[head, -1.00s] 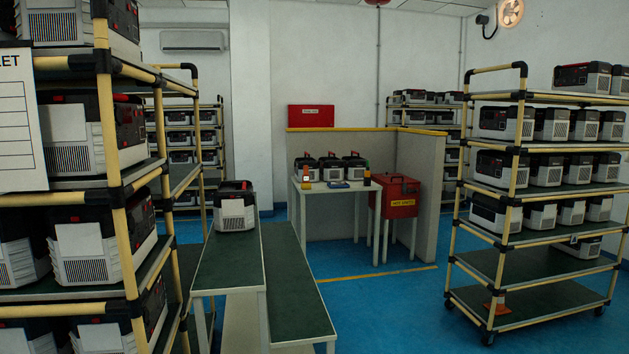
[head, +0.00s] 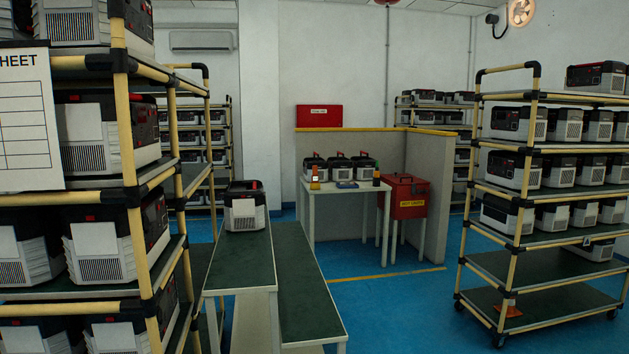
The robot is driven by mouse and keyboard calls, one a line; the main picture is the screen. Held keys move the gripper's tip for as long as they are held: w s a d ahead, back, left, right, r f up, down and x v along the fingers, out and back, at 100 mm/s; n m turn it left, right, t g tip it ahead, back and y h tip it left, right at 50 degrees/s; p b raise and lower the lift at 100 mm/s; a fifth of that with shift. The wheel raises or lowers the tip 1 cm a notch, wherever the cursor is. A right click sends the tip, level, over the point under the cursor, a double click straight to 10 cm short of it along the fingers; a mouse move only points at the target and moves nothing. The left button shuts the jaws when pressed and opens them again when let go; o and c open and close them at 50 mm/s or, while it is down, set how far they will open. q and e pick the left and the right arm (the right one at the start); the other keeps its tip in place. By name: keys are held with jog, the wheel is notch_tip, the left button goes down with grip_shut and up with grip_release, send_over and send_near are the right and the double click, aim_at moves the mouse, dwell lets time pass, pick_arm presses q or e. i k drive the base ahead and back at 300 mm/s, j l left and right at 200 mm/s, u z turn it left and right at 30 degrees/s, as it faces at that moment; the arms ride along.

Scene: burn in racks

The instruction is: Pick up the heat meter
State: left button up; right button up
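No object in the head view is clearly a heat meter. Small items lie on the white table (head: 357,187) in the middle distance. One is an upright orange item (head: 315,181) near the table's left front. One is a flat blue item (head: 347,185) near its front edge. One is a small dark upright item (head: 376,180) with a coloured top at its right end. They are too small to tell which is the meter. Neither of my grippers is in view.
Loaded racks stand close on the left (head: 127,150) and at right (head: 513,200). A green-topped bench (head: 243,268) with one power unit (head: 245,207) and a lower step (head: 307,300) stand ahead. A red bin (head: 408,196) adjoins the table. Blue floor (head: 400,310) is open between bench and right rack.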

aim_at(314, 177)
jog(key=i+l+z, duration=0.2)
jog(key=i+z, duration=0.2)
jog(key=i, duration=0.2)
jog(key=i+z, duration=0.45)
jog(key=i, duration=0.15)
jog(key=i+z, duration=0.2)
jog(key=i, duration=1.15)
jog(key=i+u, duration=0.25)
jog(key=i, duration=0.4)
jog(key=i+l+u, duration=0.2)
jog(key=i, duration=0.4)
jog(key=i+j+u, duration=0.1)
jog(key=i+u, duration=0.3)
jog(key=i, duration=0.2)
jog(key=i+l+u, duration=0.15)
jog(key=i+u, duration=0.2)
jog(key=i, duration=0.25)
jog(key=i+u, duration=0.2)
jog(key=i, duration=1.15)
